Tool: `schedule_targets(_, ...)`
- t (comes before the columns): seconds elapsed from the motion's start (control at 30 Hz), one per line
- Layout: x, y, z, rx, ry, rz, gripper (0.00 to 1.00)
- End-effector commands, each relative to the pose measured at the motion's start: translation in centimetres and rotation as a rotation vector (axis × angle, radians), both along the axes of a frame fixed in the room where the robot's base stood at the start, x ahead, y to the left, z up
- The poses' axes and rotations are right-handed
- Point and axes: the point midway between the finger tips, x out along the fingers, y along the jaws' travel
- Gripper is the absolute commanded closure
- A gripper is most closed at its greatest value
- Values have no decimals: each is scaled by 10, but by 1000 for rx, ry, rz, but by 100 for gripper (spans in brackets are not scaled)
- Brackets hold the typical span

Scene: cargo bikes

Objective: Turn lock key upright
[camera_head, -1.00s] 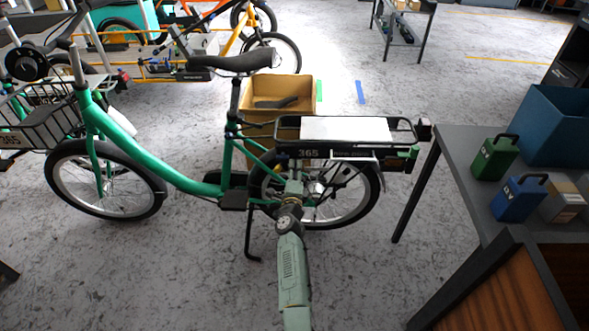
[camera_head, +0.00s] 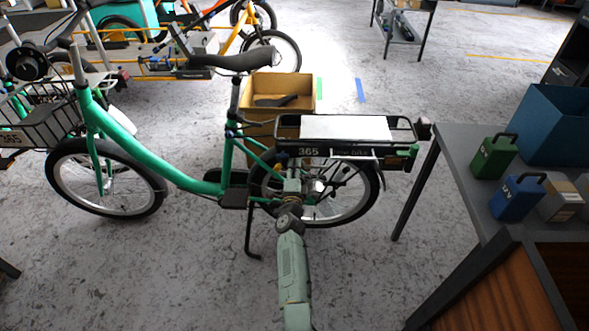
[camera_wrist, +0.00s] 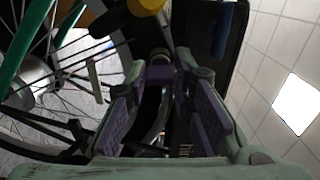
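The green bike (camera_head: 150,172) stands side-on, with a dark battery case marked 365 (camera_head: 318,151) under its rear rack. My gripper (camera_head: 292,172) is at the rear wheel, just below the left part of this case. In the wrist view my gripper (camera_wrist: 168,78) has its purple-padded fingers spread apart. A yellow knob (camera_wrist: 150,4) is at the top edge. The lock key cannot be clearly made out.
Rear wheel spokes (camera_wrist: 70,60) are close left of the fingers in the wrist view. A grey table (camera_head: 466,180) at right holds a green padlock-shaped weight (camera_head: 494,158), a blue one (camera_head: 518,200) and a blue bin (camera_head: 550,125). A cardboard box (camera_head: 298,86) stands behind the bike.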

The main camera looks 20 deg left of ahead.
Motion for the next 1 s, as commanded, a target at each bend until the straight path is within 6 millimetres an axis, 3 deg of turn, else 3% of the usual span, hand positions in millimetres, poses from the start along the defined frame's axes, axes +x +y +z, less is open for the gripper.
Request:
schedule_targets(0.27,0,0,0,1,0,0,58)
schedule_targets(0.63,-4,0,-1,3,2,1,58)
schedule_targets(1.0,-60,-15,-1,2,1,4,58)
